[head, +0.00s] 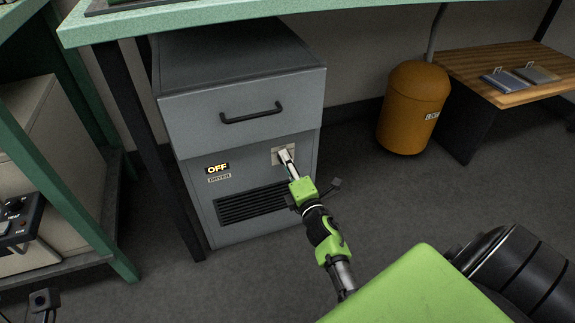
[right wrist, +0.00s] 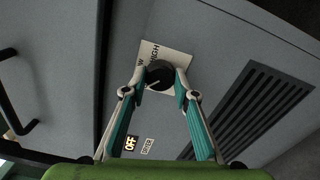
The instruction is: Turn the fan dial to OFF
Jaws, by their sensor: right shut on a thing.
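The fan dial (right wrist: 160,70) is a round black knob with a pale pointer line, on a white plate (right wrist: 177,57) on the front of a grey cabinet. The plate lettering is partly covered; "HIGH" can be read. My right gripper (head: 286,155) reaches the plate, and in the right wrist view its two fingers (right wrist: 161,77) are shut on the dial from both sides. In the head view the fingers hide the dial. A lit "OFF" sign (head: 217,168) shows on the cabinet front, with a smaller label reading "DRYER" below it.
The grey cabinet (head: 240,85) has a drawer with a black handle (head: 251,114) above the dial and a dark vent grille (head: 253,203) below. A green bench top (head: 200,18) overhangs it. An orange bin (head: 414,105) and a low wooden table (head: 510,62) stand right.

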